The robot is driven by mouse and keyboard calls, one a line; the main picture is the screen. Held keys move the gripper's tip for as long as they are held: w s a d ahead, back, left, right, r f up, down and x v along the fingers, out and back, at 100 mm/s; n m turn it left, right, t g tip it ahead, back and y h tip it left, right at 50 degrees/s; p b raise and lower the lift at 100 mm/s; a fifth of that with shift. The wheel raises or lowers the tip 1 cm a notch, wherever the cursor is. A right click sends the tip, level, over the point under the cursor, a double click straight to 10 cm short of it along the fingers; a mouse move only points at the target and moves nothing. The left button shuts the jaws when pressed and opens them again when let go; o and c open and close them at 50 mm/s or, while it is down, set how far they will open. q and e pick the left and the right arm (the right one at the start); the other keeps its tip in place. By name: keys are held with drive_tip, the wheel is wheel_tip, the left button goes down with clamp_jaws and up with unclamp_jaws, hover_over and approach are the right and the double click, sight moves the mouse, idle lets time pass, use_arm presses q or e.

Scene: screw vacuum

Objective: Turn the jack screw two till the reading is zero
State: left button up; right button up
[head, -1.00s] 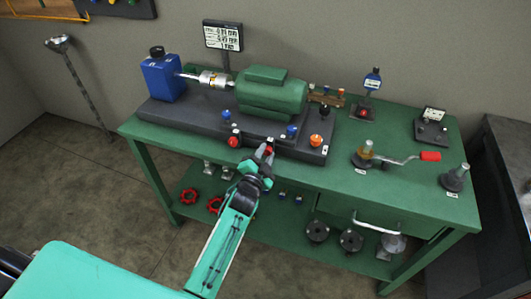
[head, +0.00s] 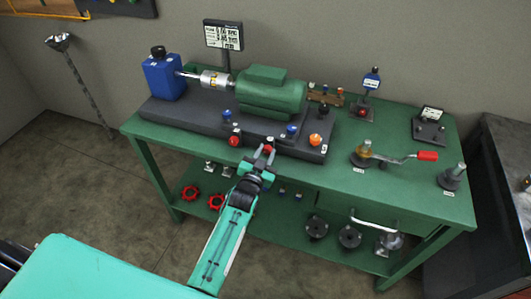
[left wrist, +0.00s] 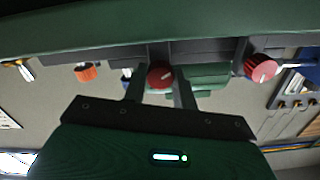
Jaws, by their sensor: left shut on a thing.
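A red jack screw knob (head: 268,148) sits at the front edge of the dark machine base (head: 180,119). My left gripper (head: 265,155) reaches it from below and is shut on it. In the left wrist view the held knob (left wrist: 160,75) has a pale mark on its face, between the two fingers (left wrist: 160,88). A second red knob (head: 234,141) stands free to its left; it also shows in the wrist view (left wrist: 261,67). The display (head: 223,35) behind the machine shows lines in mm, with digits too small to read surely. My right gripper is out of view.
A green motor (head: 271,92) is coupled to a blue unit (head: 164,78) on the base. An orange knob (head: 315,140) is to the right. A red-handled crank (head: 405,158) and small stands occupy the green bench (head: 320,175). Red handwheels (head: 190,193) lie on the lower shelf.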

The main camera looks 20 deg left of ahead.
use_arm(q)
drive_tip(key=shift+f, duration=0.15)
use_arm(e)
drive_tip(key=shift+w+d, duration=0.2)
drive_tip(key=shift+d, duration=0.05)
use_arm(q)
drive_tip(key=o, duration=1)
drive_tip(key=shift+s, duration=0.1)
drive_tip(key=s, duration=0.4)
drive_tip(key=s+b, duration=0.1)
drive_tip(key=s, duration=0.8)
drive_tip(key=shift+s+a+b, duration=0.25)
drive_tip(key=shift+s+b, duration=0.1)
drive_tip(key=shift+b, duration=0.05)
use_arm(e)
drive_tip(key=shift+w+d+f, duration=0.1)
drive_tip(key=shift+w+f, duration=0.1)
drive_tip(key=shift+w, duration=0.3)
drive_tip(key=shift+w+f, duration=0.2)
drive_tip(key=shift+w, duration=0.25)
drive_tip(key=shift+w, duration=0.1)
